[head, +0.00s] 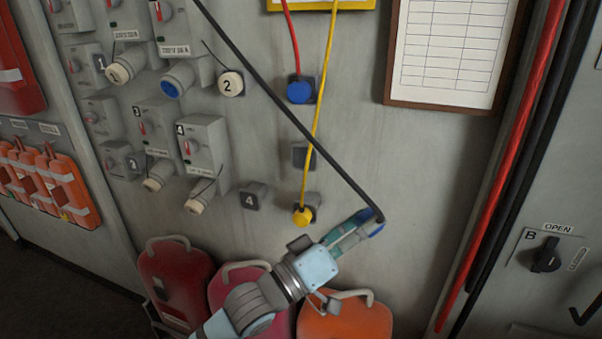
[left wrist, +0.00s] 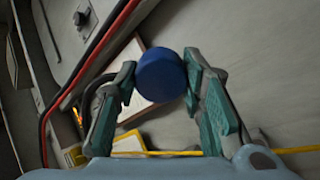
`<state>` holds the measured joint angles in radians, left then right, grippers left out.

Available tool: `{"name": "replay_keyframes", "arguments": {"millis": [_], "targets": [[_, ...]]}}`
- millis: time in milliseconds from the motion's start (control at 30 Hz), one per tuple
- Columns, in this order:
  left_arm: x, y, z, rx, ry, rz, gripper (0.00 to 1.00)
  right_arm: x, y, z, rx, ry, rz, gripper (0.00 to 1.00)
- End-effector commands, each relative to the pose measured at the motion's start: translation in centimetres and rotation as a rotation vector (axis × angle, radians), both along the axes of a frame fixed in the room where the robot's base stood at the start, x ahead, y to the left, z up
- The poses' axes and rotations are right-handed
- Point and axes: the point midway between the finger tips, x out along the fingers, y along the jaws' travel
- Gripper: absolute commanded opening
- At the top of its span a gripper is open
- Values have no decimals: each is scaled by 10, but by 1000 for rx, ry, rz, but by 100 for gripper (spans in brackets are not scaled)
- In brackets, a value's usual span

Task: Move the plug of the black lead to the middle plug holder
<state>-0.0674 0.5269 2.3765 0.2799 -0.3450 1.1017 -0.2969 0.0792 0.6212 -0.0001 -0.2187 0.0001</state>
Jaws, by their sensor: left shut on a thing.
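My left gripper (head: 368,222) is shut on the blue plug (head: 377,230) of the black lead (head: 288,112), low on the wall to the right of the plug holders. In the left wrist view the round blue plug (left wrist: 161,74) sits between the two fingertips. The middle plug holder (head: 303,155) is a grey square block and is empty. The holder above it bears the blue plug (head: 299,91) of the red lead. The holder below bears the yellow plug (head: 303,215) of the yellow lead. My right gripper is not in view.
The black lead runs taut across the wall, in front of the yellow lead (head: 324,92). Numbered valves and caps (head: 231,84) are on the left. A framed chart (head: 446,55) hangs at upper right. Red and orange packs (head: 350,318) stand below my arm. Red and black pipes (head: 500,170) run at right.

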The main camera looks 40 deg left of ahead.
Motion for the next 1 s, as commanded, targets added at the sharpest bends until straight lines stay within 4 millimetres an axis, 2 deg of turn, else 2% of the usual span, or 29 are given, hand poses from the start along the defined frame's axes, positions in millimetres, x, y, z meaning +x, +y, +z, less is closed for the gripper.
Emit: {"name": "replay_keyframes", "arguments": {"millis": [100, 200, 300, 433, 533, 667, 1000], "targets": [[22, 39, 5, 200, -6, 181, 0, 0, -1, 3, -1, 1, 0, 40], [32, 86, 13, 373, 17, 381, 0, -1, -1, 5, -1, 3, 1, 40], [33, 127, 18, 512, 82, 543, 0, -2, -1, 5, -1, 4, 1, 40], [28, 164, 20, 691, 182, 679, 0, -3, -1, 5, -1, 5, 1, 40], [25, 174, 17, 795, 234, 707, 0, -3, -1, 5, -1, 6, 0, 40], [30, 179, 14, 827, 253, 713, 0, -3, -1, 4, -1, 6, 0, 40], [66, 193, 13, 804, 254, 712, 0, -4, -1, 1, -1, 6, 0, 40]]}}
